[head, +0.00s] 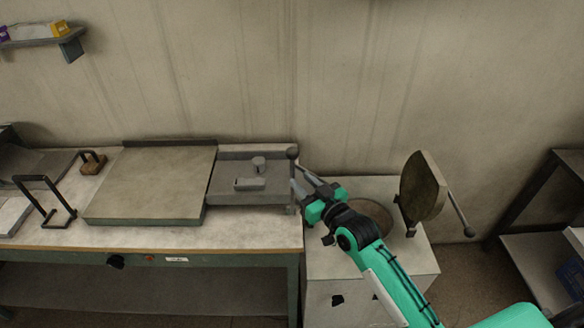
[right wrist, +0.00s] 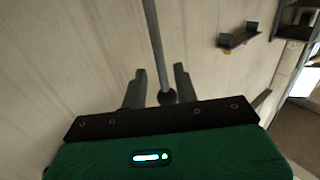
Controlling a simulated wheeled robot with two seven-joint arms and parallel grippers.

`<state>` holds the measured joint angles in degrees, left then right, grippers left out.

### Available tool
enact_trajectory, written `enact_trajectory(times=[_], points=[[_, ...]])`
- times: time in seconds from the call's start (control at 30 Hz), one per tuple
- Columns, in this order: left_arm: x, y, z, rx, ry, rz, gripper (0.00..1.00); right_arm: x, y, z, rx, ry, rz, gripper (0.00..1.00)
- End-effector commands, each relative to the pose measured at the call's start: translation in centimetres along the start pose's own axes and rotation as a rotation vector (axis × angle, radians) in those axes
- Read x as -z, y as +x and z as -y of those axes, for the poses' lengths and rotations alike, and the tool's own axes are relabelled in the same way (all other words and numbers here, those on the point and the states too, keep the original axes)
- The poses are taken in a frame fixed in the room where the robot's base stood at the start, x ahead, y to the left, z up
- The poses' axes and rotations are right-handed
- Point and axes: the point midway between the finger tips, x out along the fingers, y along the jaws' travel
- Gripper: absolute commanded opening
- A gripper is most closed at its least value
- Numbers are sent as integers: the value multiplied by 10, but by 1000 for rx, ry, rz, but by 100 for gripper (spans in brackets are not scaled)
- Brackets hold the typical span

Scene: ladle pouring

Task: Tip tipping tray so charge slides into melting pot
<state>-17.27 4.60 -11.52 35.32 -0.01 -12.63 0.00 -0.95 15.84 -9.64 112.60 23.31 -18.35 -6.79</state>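The grey tipping tray (head: 222,183) lies level on the bench's right end. A small cylinder (head: 258,163) and a flat block (head: 250,184), the charge, rest in it. A post with a dark ball knob (head: 292,153) stands at its right end. The melting pot (head: 374,212) is in the white cabinet to the right, partly hidden by my arm; its round lid (head: 422,187) stands open. My right gripper (head: 297,176) is open at the post. In the right wrist view its fingers (right wrist: 159,88) are apart, with the knob (right wrist: 167,97) between them. My left gripper is not in view.
A large flat plate (head: 150,185) lies on the bench (head: 240,234) left of the tray. A black wire frame (head: 45,203) and a small brown block with a handle (head: 92,162) are further left. The lid's handle (head: 460,215) sticks out right. A dark rack stands at far right.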

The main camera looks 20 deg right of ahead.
Motion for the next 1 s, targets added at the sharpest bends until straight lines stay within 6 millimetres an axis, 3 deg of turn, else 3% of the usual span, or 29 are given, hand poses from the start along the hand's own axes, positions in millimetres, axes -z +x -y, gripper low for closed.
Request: enact_trajectory(times=[0.1,0.3,0.73,0.9,1.0], points=[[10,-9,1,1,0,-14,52,3,22,0,0,1,-1,30],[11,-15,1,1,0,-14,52,1,45,0,0,2,0,30],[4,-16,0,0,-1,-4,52,0,54,0,0,0,0,30],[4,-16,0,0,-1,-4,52,0,54,0,0,0,0,0],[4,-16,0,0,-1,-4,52,0,53,0,0,0,0,0]])
